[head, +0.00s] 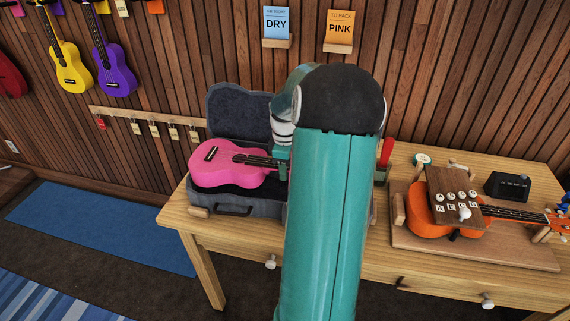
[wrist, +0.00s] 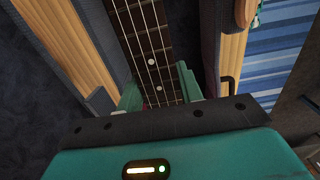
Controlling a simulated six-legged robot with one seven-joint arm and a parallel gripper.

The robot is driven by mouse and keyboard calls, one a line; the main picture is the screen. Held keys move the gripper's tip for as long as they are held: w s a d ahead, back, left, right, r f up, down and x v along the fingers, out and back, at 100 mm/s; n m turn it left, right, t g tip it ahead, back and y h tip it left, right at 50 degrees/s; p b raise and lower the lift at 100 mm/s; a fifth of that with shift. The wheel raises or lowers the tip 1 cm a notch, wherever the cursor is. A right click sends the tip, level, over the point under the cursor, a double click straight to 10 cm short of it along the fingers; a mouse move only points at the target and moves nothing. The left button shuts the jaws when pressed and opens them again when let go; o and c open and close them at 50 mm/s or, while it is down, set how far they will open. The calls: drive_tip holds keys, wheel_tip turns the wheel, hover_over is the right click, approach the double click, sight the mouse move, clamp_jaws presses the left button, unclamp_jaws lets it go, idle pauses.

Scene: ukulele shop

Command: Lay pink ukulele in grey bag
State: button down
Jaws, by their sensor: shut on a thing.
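The pink ukulele (head: 228,166) lies body to the left in the head view, over the open base of the grey bag (head: 262,207). The bag's padded lid (head: 240,112) stands up behind it. My gripper (head: 282,160) is shut on the ukulele's neck; my arm hides the head end of the neck. In the wrist view my gripper's fingers (wrist: 160,94) sit on both sides of the dark fretboard (wrist: 146,45), with dark lining around it. I cannot tell whether the ukulele's body touches the bag's bottom.
The wooden table (head: 225,238) also bears an orange ukulele (head: 427,221) on a board at the right, and a small black box (head: 508,186). Signs reading DRY (head: 277,23) and PINK (head: 340,30) hang on the wall. A blue mat (head: 100,228) lies on the floor at left.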

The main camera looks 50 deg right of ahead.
drive_tip(key=shift+f, duration=1.3)
drive_tip(key=shift+f, duration=2.15)
drive_tip(key=c, duration=0.8)
unclamp_jaws()
drive_tip(key=shift+c, duration=0.2)
drive_tip(key=shift+r, duration=0.1)
drive_tip(key=shift+r, duration=0.9)
